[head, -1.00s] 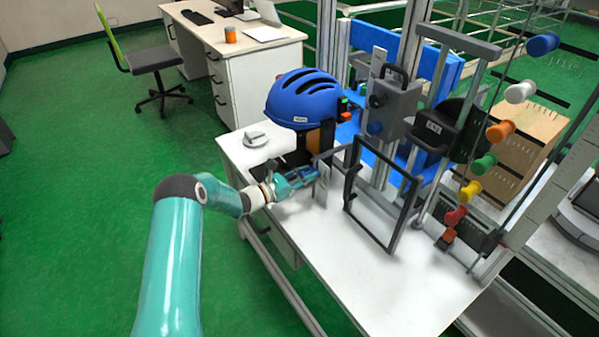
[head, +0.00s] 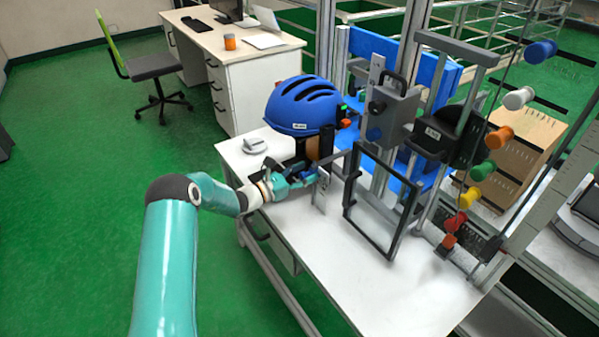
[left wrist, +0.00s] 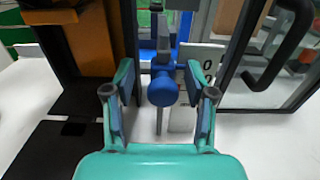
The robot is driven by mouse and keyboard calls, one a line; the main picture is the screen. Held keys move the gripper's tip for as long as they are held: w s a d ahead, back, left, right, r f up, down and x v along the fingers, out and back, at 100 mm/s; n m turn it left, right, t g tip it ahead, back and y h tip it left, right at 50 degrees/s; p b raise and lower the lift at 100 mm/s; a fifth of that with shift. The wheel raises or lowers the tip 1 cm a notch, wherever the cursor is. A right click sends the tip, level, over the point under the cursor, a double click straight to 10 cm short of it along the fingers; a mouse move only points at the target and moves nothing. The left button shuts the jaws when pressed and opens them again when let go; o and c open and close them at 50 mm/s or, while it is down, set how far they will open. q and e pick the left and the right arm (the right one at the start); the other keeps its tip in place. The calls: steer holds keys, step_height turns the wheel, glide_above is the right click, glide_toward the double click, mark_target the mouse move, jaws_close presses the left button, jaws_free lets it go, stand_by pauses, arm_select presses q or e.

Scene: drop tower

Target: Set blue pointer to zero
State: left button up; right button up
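The blue pointer's round knob (left wrist: 163,90) is in the middle of the left wrist view, in front of a grey upright bar. A pale plate marked "0" (left wrist: 207,68) stands just right of it. My left gripper (left wrist: 160,94) is open, with one finger on each side of the knob; gaps show on both sides. In the head view my left gripper (head: 300,178) is at the grey bracket below the blue helmet, and I cannot make out the pointer there. My right gripper is not in view.
The blue helmet (head: 302,104) on its dark stand is close behind my gripper. A black upright frame (head: 350,215) stands to the right. A grey round object (head: 255,145) lies at the white table's back left corner. The table's front (head: 385,290) is clear.

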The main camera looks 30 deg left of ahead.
arm_select(q)
steer(key=shift+f, duration=0.1)
steer(key=shift+s, duration=0.1)
steer(key=v, duration=1.1)
steer(key=shift+s+a, duration=0.2)
steer(key=shift+s, duration=0.15)
